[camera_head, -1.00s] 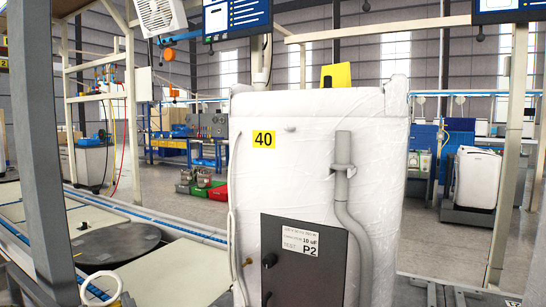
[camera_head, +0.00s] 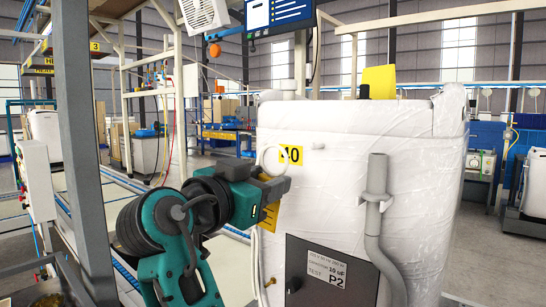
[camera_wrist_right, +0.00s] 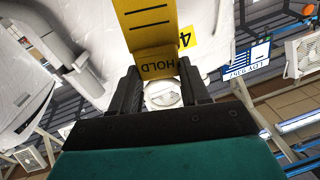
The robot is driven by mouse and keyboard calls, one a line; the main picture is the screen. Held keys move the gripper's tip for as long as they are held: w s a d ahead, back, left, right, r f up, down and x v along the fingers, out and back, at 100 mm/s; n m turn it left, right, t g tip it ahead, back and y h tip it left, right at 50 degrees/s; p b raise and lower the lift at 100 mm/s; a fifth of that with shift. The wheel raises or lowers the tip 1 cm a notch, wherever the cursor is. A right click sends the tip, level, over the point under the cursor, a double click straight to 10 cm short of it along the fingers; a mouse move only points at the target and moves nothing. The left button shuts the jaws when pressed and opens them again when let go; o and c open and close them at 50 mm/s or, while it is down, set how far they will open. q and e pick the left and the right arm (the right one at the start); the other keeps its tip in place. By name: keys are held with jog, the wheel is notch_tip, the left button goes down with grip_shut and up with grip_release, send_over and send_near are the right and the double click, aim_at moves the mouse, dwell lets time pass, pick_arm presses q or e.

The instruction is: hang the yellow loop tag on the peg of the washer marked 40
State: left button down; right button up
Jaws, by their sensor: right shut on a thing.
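The washer (camera_head: 350,210) stands wrapped in white film, with a yellow label marked 40 (camera_head: 291,154) on its upper left. A small pale peg (camera_head: 318,146) shows just right of the label. My right gripper (camera_head: 276,187) is shut on the yellow loop tag (camera_head: 269,217), in front of the washer's left side. The tag's pale loop (camera_head: 262,157) stands up above the jaws and overlaps the label's left edge, apart from the peg in the picture. In the right wrist view the tag (camera_wrist_right: 150,30), printed HOLD, sits between the fingers (camera_wrist_right: 160,78). My left gripper is not in view.
A grey hose (camera_head: 376,205) runs down the washer's front, right of the peg. A dark panel (camera_head: 320,275) covers its lower front. A grey post (camera_head: 80,150) stands at left, and a blue screen (camera_head: 278,15) hangs above.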

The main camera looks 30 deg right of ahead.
aim_at(286, 169)
jog(key=shift+d+r+m+g+h+p, duration=0.15)
jog(key=shift+d+r+m+g, duration=0.15)
jog(key=shift+d, duration=0.35)
jog(key=shift+d+r+m+g+h+p, duration=0.15)
jog(key=shift+d+r+m+g, duration=0.15)
jog(key=shift+d, duration=0.35)
jog(key=shift+d+r+m+g+h+p, duration=0.1)
jog(key=shift+d+r+m+g+p, duration=0.1)
jog(key=shift+d+g, duration=0.35)
jog(key=shift+f+p+x, duration=0.2)
jog(key=shift+p+x, duration=0.3)
jog(key=shift+x, duration=2.05)
jog(key=shift+w+d+f+b, duration=0.15)
jog(key=shift+d+f+b, duration=0.4)
jog(key=shift+b, duration=0.2)
jog(key=o, duration=1.1)
